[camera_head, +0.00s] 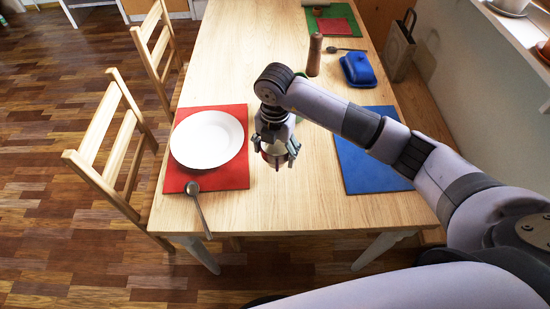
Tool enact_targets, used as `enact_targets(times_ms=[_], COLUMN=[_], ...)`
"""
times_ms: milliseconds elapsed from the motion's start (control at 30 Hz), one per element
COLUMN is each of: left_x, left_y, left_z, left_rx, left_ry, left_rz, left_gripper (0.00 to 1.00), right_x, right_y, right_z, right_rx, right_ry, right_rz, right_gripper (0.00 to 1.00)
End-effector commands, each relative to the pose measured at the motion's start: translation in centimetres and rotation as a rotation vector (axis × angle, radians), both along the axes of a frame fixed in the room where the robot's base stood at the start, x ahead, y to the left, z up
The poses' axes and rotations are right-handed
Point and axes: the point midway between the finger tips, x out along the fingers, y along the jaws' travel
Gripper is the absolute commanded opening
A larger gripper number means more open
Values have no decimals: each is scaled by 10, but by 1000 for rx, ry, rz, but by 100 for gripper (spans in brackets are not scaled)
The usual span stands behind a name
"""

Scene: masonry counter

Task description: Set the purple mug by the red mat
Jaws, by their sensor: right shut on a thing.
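The red mat (234,182) lies on the left side of the wooden table, with a white plate (206,139) on it. My right gripper (277,160) points down over the table, just right of the red mat. It is shut on a small rounded thing that its fingers mostly hide; its colour is hard to read, but it seems to be the mug. No other purple mug shows. I cannot tell whether the held thing touches the table. My left gripper is not in view.
A spoon (199,210) lies at the red mat's front edge. A blue mat (366,165) lies right, partly behind my arm. A blue butter dish (358,70), a wooden mill (314,55) and a green mat (312,24) stand or lie farther back. The table's front is clear.

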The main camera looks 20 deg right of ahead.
Motion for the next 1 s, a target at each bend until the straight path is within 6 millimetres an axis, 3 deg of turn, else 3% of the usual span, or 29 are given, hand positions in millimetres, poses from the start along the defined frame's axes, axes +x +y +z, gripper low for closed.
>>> enact_targets(times_ms=[333,767,800,1000], left_x=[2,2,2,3], left_y=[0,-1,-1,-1], left_z=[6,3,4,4], left_rx=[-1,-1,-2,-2], left_ry=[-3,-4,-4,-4], left_rz=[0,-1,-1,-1], left_gripper=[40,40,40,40], right_x=[0,0,0,0], right_y=[0,0,0,0], right_z=[-41,-50,-49,-49], right_rx=[0,0,-1,-1], right_ry=[1,-1,-1,-1], right_rz=[0,1,1,1], right_gripper=[37,37,73,87])
